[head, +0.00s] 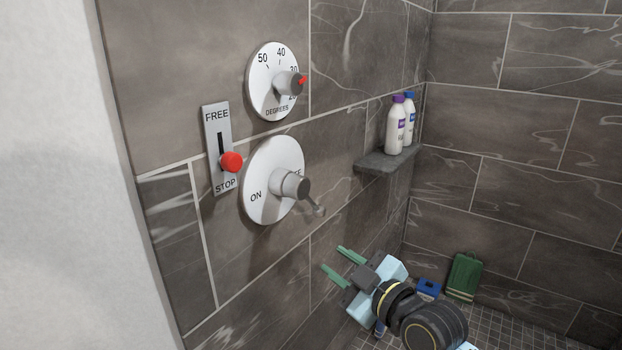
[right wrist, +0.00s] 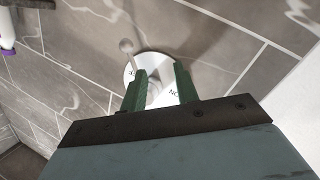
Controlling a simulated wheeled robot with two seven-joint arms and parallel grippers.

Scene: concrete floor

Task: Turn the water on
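The round white ON/OFF dial (head: 259,165) is on the tiled wall in the head view. Its grey knob (head: 291,184) has a lever (head: 316,207) pointing down and right, away from the ON label at lower left; the OFF label is partly hidden behind the knob. My right gripper (head: 332,258) is open and empty, below and right of the lever, apart from it, with green fingers toward the wall. My left gripper is not in view.
Above is a temperature dial (head: 262,95); left is a FREE/STOP slider plate (head: 212,118) with its red knob (head: 231,162) low. A shelf (head: 378,161) holds two bottles (head: 396,128). A blue object (head: 428,289) and a green one (head: 465,275) are near the floor.

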